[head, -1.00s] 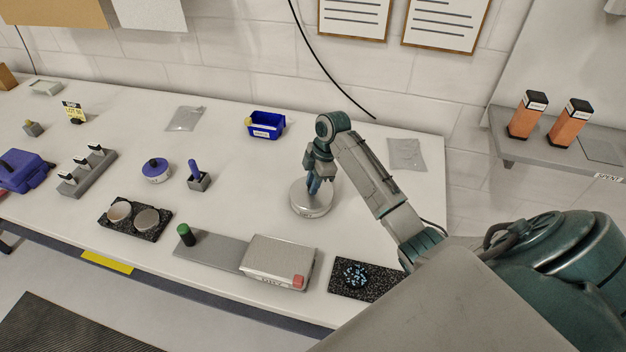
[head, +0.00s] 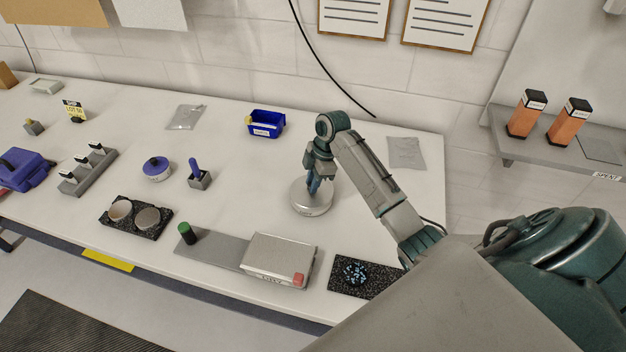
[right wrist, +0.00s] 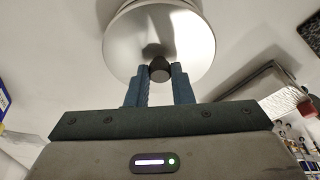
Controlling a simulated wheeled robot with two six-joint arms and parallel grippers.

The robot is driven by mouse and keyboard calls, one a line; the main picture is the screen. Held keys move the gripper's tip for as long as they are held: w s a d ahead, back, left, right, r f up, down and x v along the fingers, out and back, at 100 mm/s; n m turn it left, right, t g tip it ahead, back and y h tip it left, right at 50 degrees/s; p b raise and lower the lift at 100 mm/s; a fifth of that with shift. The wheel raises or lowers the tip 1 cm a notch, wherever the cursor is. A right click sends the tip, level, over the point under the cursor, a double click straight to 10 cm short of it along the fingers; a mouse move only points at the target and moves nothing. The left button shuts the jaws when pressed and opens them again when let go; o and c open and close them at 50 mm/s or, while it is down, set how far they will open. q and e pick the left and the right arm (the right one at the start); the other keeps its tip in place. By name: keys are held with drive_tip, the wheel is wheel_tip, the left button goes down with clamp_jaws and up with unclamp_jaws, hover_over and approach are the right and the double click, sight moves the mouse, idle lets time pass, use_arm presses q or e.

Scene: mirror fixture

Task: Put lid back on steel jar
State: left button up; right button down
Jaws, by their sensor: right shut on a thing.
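My right gripper (head: 315,184) points down at the steel jar (head: 313,209), a low round silver vessel on the right half of the bench. In the right wrist view, the gripper's two blue fingers (right wrist: 160,78) are shut on the dark knob (right wrist: 160,69) of a round pale metal lid (right wrist: 125,45). In the head view the lid is at the top of the jar. I cannot tell whether it is fully seated or slightly above the rim. My left gripper is not in view.
A flat balance (head: 280,260) and a black speckled mat (head: 345,286) lie in front of the jar. A blue bin (head: 266,124) stands behind to the left. The bench directly around the jar is clear.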

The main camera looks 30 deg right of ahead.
drive_tip(key=shift+f+p, duration=0.15)
drive_tip(key=shift+p, duration=0.65)
idle(1.7)
idle(0.3)
drive_tip(key=c, duration=0.7)
unclamp_jaws()
drive_tip(key=shift+r+p, duration=0.85)
drive_tip(key=shift+r, duration=2.65)
clamp_jaws()
